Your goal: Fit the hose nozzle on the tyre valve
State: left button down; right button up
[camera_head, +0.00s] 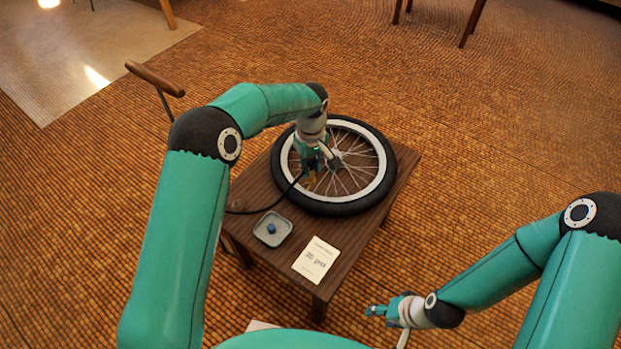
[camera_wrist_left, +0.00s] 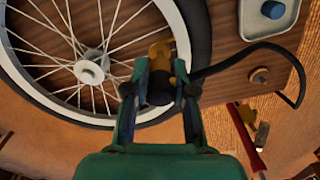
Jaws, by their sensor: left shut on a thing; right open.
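The bicycle wheel (camera_head: 390,165) lies flat on a small wooden table, with a black tyre, pale rim and thin spokes; it also fills the upper left of the left wrist view (camera_wrist_left: 205,40). My left gripper (camera_head: 311,172) is over the near left part of the wheel, shut on the hose nozzle. The nozzle (camera_wrist_left: 160,92) has a black body and a brass head, which is over the inner edge of the rim. The tyre valve cannot be made out; the nozzle and fingers may cover it. My right gripper (camera_head: 378,310) is open and empty, low, right of the table.
The black hose (camera_head: 264,208) curves left from the nozzle across the table (camera_head: 345,238). A grey tray (camera_head: 273,240) with a small blue piece (camera_head: 271,228) and a printed card (camera_head: 317,259) lie at the near side. A wooden handle (camera_head: 155,78) stands beyond the table's left.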

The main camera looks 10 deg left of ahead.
pick_arm(q)
jog(key=shift+f+b, duration=0.9)
jog(key=shift+f, duration=0.45)
jog(key=c, duration=0.9)
grip_release()
